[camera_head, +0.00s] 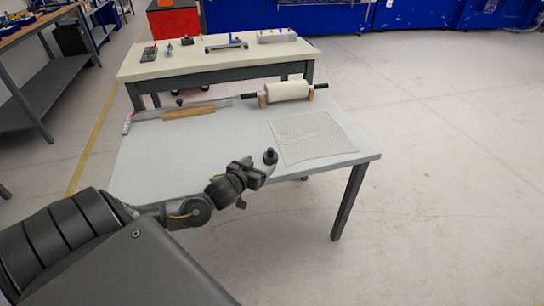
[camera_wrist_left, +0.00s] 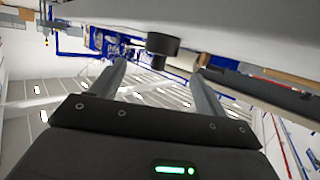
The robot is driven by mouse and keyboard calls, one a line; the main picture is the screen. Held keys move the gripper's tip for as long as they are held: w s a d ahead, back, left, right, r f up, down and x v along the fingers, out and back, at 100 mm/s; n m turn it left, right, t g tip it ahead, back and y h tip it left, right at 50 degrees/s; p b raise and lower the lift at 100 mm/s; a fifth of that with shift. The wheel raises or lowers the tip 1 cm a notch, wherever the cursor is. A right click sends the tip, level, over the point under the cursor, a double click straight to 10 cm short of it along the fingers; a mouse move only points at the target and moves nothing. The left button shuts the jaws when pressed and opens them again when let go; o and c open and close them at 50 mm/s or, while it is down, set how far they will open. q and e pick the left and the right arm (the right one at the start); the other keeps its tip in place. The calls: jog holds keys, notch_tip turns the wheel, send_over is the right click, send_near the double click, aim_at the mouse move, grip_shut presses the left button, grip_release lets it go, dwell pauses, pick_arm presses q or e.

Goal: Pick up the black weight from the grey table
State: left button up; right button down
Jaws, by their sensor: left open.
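The black weight (camera_head: 270,156), a small cylinder with a knob, stands upright on the grey table (camera_head: 160,165) near its front edge. My left gripper (camera_head: 256,183) is open and empty, just to the left of and nearer than the weight, by the table's front edge. In the left wrist view, which looks upside down, the weight (camera_wrist_left: 162,45) shows beyond and between the two spread fingers of the left gripper (camera_wrist_left: 160,68), apart from them. My right gripper is not in view.
A square pale textured sheet (camera_head: 312,137) lies right of the weight. A roller (camera_head: 287,91) on wooden supports and a wooden-handled tool (camera_head: 188,111) lie along the back. A cream-topped table (camera_head: 200,62) with tools stands behind. The table's left part is clear.

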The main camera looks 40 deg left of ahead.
aim_at(269, 157)
pick_arm(q)
jog(key=x, duration=0.3)
jog(key=shift+f, duration=0.1)
jog(key=shift+w+f, duration=0.15)
jog(key=shift+w, duration=0.35)
jog(key=shift+w+a, duration=0.15)
jog(key=shift+w, duration=0.1)
jog(key=x, duration=0.4)
jog(key=shift+w+f, duration=0.2)
jog(key=shift+f, duration=0.15)
jog(key=shift+a, duration=0.1)
jog(key=shift+c, duration=0.7)
jog(key=c, duration=1.2)
jog(key=shift+r, duration=0.1)
jog(key=shift+c, duration=0.8)
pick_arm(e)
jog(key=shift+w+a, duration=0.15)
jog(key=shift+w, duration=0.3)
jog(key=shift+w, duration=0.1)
